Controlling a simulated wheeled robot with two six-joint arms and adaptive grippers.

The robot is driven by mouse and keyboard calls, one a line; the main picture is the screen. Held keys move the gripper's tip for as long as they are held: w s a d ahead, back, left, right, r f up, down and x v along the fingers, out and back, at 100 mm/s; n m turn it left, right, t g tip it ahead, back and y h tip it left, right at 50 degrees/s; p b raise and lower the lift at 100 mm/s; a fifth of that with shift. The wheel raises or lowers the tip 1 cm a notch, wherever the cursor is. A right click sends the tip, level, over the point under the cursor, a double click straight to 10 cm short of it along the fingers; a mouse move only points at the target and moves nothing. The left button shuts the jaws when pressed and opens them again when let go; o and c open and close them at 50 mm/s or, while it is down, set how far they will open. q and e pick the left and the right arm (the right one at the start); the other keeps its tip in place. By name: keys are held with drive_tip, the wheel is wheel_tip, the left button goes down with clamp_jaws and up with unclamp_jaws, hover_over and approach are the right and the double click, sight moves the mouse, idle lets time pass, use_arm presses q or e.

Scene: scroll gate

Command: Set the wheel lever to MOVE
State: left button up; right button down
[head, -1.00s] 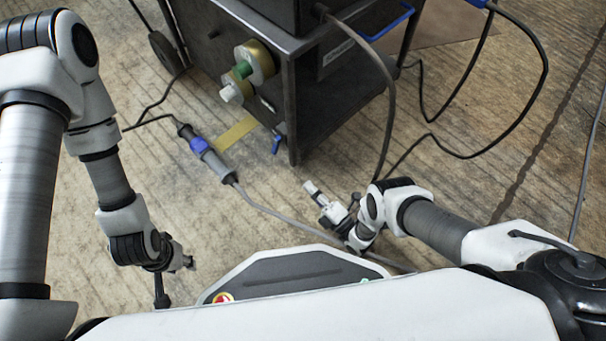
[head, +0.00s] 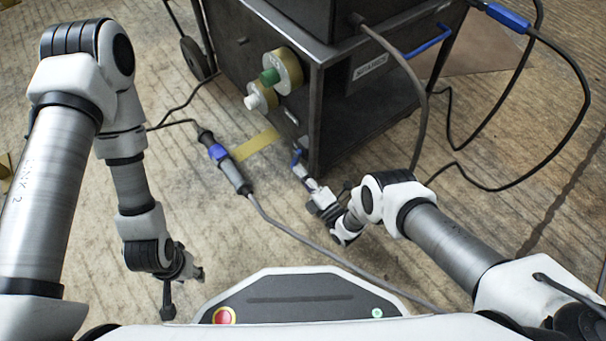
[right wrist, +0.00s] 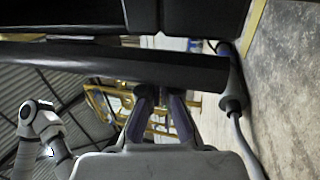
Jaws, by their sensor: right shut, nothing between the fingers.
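A dark metal cart (head: 335,100) stands at the upper middle of the head view.
A blue-and-grey cable connector (head: 223,160) lies on the floor left of the lever, its grey cable running toward my base. Yellow tape (head: 257,144) marks the floor. Round dials (head: 281,71) stick out of the cart's front. Black cables loop at the right.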

use_arm(q)
drive_tip(key=shift+f+b, duration=0.65)
use_arm(e)
drive_tip(key=shift+w+a, duration=0.65)
drive_tip(key=shift+w, duration=0.25)
drive_tip(key=shift+f, duration=0.1)
drive_tip(key=v, duration=1.2)
use_arm(q)
drive_tip(key=shift+c, duration=0.2)
